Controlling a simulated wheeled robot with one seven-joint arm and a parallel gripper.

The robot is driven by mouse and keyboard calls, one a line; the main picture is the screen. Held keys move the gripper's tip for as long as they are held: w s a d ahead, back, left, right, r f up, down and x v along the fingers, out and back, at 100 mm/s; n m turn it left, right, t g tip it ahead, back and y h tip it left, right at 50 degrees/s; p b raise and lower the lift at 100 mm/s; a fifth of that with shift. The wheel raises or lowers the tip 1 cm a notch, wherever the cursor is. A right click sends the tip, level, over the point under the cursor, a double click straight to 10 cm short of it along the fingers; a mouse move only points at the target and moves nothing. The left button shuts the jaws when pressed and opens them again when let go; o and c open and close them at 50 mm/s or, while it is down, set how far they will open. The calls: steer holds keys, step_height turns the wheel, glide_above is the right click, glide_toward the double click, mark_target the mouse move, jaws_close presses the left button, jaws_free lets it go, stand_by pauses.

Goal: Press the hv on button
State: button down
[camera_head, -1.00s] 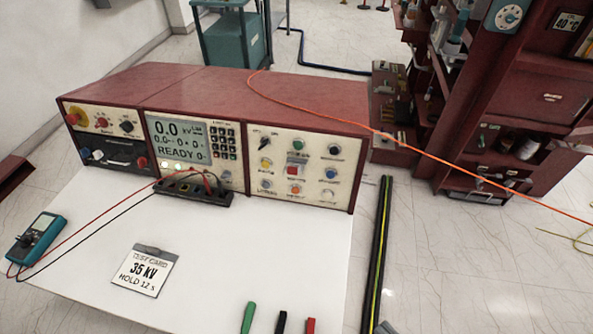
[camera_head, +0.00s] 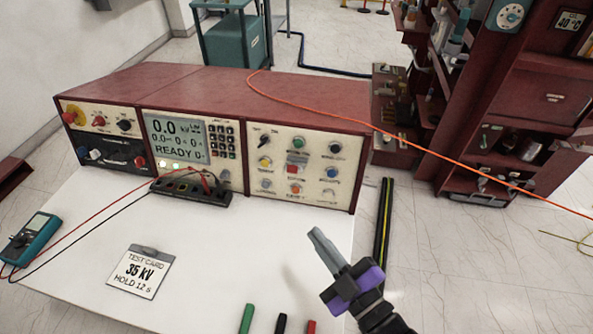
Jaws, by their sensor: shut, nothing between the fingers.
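The red test console (camera_head: 215,92) stands along the back of the white table. The labels are too small to read, so I cannot tell which is the hv on button. The display (camera_head: 177,139) reads 0.0 kV and READY. My gripper (camera_head: 315,234) is shut and empty, in front of and below the right-hand panel, apart from every button.
A test card (camera_head: 140,272) reading 35 kV, HOLD 12 s lies on the table (camera_head: 215,260). A teal meter (camera_head: 35,239) with red and black leads lies at the left. A black terminal strip (camera_head: 190,190) sits before the console. An orange cable (camera_head: 340,122) crosses its top.

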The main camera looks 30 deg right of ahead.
steer(key=w+d+f+n, duration=0.1)
steer(key=w+f+n, duration=0.2)
steer(key=w+n, duration=0.4)
steer(key=w+d+f+n, duration=0.1)
steer(key=w+f+n, duration=0.2)
steer(key=w+n, duration=0.5)
steer(key=shift+w+d+h+b, duration=0.3)
steer(key=shift+b, duration=0.15)
steer(key=w+d+f+p, duration=0.2)
steer(key=w+d+p, duration=0.1)
steer(key=w+d, duration=0.3)
steer(key=shift+w+f, duration=0.1)
stand_by(1.6)
